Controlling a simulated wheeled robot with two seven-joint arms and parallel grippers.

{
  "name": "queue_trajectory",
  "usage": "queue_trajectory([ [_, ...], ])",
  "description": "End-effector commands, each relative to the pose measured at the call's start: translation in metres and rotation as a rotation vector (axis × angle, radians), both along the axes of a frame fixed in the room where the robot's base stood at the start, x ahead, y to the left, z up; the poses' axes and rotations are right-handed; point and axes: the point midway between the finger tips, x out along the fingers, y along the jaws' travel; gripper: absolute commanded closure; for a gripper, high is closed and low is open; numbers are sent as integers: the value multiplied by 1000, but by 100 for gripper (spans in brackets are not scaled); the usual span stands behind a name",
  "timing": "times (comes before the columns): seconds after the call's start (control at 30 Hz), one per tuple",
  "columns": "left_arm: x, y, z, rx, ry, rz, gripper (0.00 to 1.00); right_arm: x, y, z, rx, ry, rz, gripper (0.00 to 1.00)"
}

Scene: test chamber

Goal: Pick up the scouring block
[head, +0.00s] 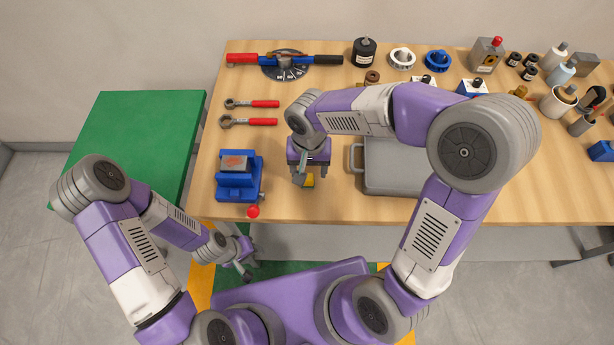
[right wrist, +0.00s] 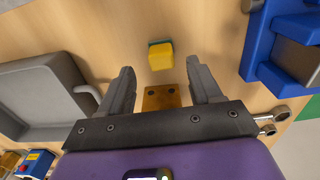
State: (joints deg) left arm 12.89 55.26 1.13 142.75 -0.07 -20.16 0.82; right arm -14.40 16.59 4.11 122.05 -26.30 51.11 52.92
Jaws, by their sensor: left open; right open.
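The scouring block is a small yellow block with a dark green layer on one side. In the right wrist view the scouring block (right wrist: 160,57) lies on the bench top, in line with the gap between my right fingertips and a little beyond them. In the head view the scouring block (head: 309,181) shows only in part, below my right gripper (head: 303,178). The right gripper is open and empty above the bench, fingers pointing down; it also shows in the right wrist view (right wrist: 160,68). My left gripper (head: 246,268) is open and empty, low in front of the bench.
Two red-handled wrenches (head: 250,122) lie behind.

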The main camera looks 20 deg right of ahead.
Motion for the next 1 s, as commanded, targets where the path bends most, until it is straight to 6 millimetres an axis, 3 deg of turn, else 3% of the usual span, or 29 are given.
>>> queue_trajectory([
  [0.23,0,0,-11,0,-1,0,57,-2,2,-38,-1,1,2,36],
  [0.57,1,0,-11,0,-1,0,57,-2,2,-45,1,0,0,36],
  [0.9,1,0,-11,0,-1,0,57,-2,2,-44,1,0,1,87],
  [1.0,1,0,-11,0,-1,0,57,-2,2,-44,1,-1,1,91],
])
